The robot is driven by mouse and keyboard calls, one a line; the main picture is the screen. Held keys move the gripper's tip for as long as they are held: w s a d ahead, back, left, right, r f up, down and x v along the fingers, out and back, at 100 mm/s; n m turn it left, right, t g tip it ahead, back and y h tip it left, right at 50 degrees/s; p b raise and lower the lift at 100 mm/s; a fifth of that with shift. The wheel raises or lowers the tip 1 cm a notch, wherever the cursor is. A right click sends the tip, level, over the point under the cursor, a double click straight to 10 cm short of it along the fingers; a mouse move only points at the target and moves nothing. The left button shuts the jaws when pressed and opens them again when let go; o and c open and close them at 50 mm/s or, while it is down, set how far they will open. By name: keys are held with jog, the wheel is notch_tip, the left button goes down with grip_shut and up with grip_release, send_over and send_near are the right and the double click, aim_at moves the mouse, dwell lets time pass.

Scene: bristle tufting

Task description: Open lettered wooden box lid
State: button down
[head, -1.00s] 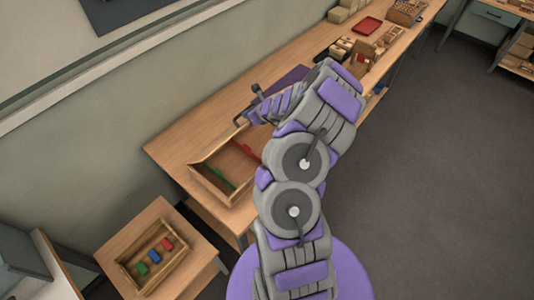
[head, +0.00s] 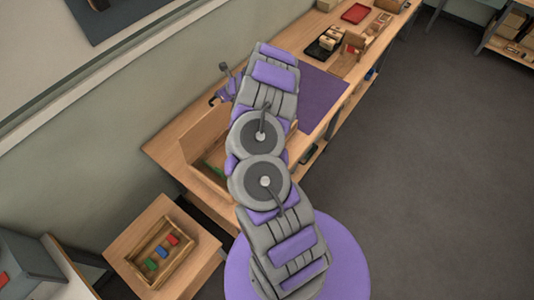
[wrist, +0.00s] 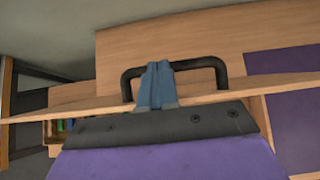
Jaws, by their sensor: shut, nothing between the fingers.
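The wooden box (head: 196,172) stands at the near-left end of the long bench, partly hidden by my arm. A raised wooden panel (head: 202,126), apparently its lid, stands at the wall side. Green shows inside the box; no letters are readable. My gripper (wrist: 157,66) is shut and empty, its blue fingers in front of a black loop handle (wrist: 215,66). The handle rises beside a thin wooden edge (wrist: 260,87), apparently the panel's. I cannot tell whether the fingers touch the handle.
A purple mat (head: 322,100) lies on the bench to the right of my arm. Farther along are a black tray (head: 325,43) and a red tray (head: 355,13). The wall runs close behind the bench.

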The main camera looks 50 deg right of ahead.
jog(key=shift+w+a+p, duration=0.15)
jog(key=shift+w+p, duration=0.15)
jog(key=shift+w, duration=0.9)
jog(key=shift+r, duration=0.1)
